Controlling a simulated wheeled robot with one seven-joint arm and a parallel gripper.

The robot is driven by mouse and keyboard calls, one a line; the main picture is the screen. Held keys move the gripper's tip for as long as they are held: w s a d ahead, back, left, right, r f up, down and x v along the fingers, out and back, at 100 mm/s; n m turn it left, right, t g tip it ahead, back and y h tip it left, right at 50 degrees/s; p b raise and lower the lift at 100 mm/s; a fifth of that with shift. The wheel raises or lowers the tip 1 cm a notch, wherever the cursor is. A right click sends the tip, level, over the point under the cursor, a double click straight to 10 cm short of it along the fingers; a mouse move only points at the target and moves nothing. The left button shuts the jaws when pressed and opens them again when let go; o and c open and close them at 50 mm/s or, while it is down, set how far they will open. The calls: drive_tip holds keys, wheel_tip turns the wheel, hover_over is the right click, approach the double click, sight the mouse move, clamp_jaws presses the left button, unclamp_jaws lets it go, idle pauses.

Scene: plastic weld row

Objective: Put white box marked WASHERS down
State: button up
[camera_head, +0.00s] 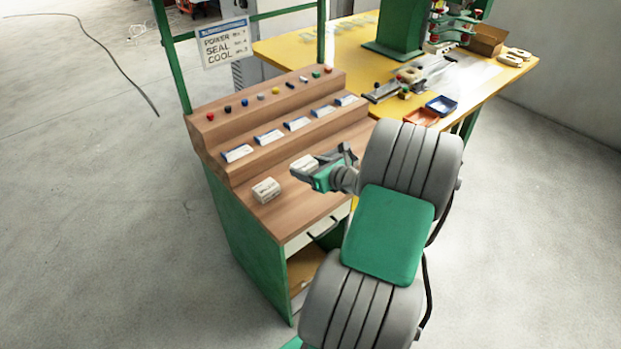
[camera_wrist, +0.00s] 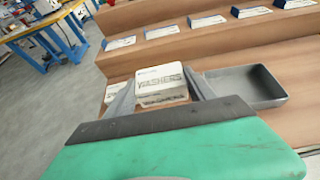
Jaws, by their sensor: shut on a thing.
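The white box marked WASHERS (camera_wrist: 163,84) is between my gripper's two grey fingers in the wrist view, its dark lettering facing me. In the head view the box (camera_head: 303,162) shows partly behind my gripper (camera_head: 318,167), low over the wooden bench's front shelf (camera_head: 298,206). My gripper is shut on it. The box looks about level. I cannot tell whether its underside touches the wood.
Another white box (camera_head: 266,190) stands on the shelf to the left. A grey open tray (camera_wrist: 252,86) lies close to the right finger. Stepped ledges with labels (camera_head: 268,137) rise behind. Bare wood lies along the front edge.

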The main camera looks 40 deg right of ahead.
sight(308, 169)
drive_tip(key=f, duration=0.1)
drive_tip(key=w+d+f, duration=0.1)
drive_tip(key=w+f, duration=0.1)
drive_tip(key=shift+w+d+f, duration=0.15)
drive_tip(key=shift+d+f, duration=0.2)
drive_tip(key=shift+d, duration=0.05)
wheel_tip(308, 169, down, 3)
drive_tip(key=shift+d+r+b, duration=0.1)
drive_tip(key=shift+r+b, duration=0.05)
drive_tip(key=shift+b, duration=0.25)
drive_tip(key=shift+f, duration=0.2)
drive_tip(key=shift+f, duration=0.1)
drive_tip(key=o, duration=1.1)
